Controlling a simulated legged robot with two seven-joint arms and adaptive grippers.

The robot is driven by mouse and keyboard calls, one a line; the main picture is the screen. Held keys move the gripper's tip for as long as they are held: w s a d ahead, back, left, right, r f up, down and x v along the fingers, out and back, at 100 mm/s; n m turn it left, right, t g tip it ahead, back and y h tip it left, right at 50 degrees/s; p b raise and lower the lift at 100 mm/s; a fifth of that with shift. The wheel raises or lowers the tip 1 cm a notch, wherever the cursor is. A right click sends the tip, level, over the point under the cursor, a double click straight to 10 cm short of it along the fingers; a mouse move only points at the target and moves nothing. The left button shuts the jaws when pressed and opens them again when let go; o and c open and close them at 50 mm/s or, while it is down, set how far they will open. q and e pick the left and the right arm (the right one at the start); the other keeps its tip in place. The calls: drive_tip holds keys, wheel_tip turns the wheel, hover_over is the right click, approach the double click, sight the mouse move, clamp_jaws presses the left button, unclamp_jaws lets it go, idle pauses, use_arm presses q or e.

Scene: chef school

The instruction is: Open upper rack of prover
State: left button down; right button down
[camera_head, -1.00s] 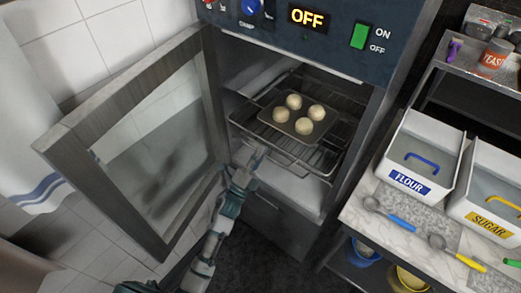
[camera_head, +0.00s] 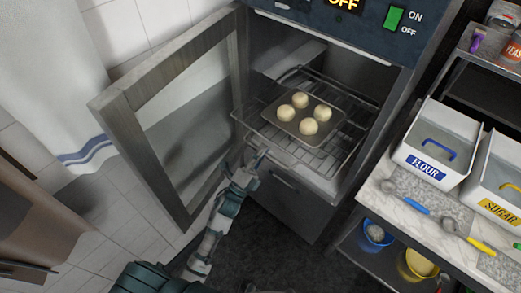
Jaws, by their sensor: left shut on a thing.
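The prover (camera_head: 285,205) stands open, its glass-windowed door (camera_head: 160,110) swung out to the left. Its upper wire rack (camera_head: 330,158) sticks partway out of the opening. A dark tray (camera_head: 311,112) with several pale dough balls (camera_head: 300,100) lies on the rack. My left gripper (camera_head: 258,157) is shut on the rack's front edge, near its left-middle part. The fingertips are small in this view. My right gripper is not in view.
At right, a marble-topped counter holds a flour bin (camera_head: 435,150), a sugar bin (camera_head: 497,190) and scoops (camera_head: 408,200). Blue (camera_head: 373,236) and yellow (camera_head: 416,263) buckets sit below. Dark floor in front of the prover is clear.

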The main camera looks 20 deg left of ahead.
use_arm(q)
drive_tip(key=shift+d+f, duration=0.25)
drive_tip(key=shift+d, duration=0.05)
drive_tip(key=c, duration=1.2)
unclamp_jaws()
drive_tip(key=shift+d, duration=0.1)
drive_tip(key=shift+c, duration=0.2)
drive_tip(key=shift+d+r, duration=0.2)
drive_tip(key=shift+d, duration=0.1)
drive_tip(key=v, duration=1.1)
drive_tip(key=shift+s+f, duration=0.25)
drive_tip(key=shift+s, duration=0.1)
drive_tip(key=shift+a, duration=0.3)
